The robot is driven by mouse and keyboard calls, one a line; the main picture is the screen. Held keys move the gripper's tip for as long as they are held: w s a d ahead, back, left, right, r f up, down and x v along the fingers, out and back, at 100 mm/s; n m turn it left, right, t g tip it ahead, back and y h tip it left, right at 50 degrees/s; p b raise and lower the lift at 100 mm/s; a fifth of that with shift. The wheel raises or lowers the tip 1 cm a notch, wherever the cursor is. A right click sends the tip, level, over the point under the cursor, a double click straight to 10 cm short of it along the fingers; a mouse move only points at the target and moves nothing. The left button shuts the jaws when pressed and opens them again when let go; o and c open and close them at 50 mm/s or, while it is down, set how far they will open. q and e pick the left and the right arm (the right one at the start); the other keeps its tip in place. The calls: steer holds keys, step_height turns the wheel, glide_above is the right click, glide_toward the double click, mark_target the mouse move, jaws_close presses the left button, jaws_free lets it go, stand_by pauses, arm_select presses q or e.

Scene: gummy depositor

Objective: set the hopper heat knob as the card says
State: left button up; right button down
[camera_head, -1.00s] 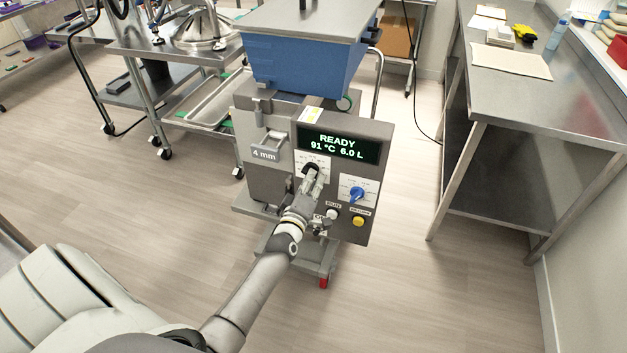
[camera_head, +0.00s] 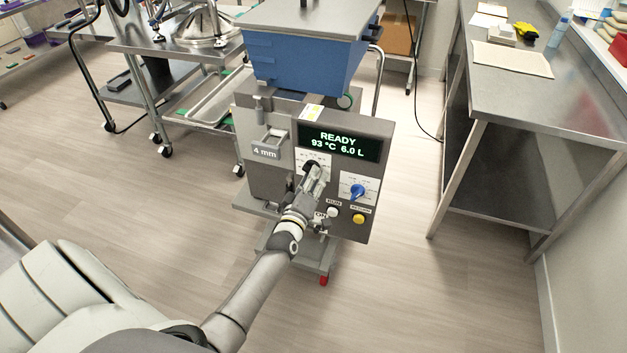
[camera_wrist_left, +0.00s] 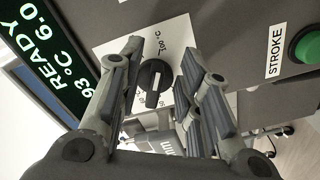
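The hopper heat knob (camera_wrist_left: 154,82) is black with a pale pointer line, on a white dial plate (camera_wrist_left: 175,45) marked in °C. In the head view the knob (camera_head: 309,166) is partly hidden by my left gripper (camera_head: 315,176). In the left wrist view the fingers of my left gripper (camera_wrist_left: 160,62) stand apart on both sides of the knob, with a gap visible on the right side. The display (camera_head: 338,143) reads READY, 93 °C, 6.0 L. My right gripper is out of view.
A green button (camera_wrist_left: 307,45) labelled STROKE shows in the wrist view. A steel bench (camera_head: 510,105) with papers stands right.

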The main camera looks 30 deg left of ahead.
arm_select(q)
steer(key=shift+r, duration=0.1)
steer(key=v, duration=1.2)
stand_by(0.4)
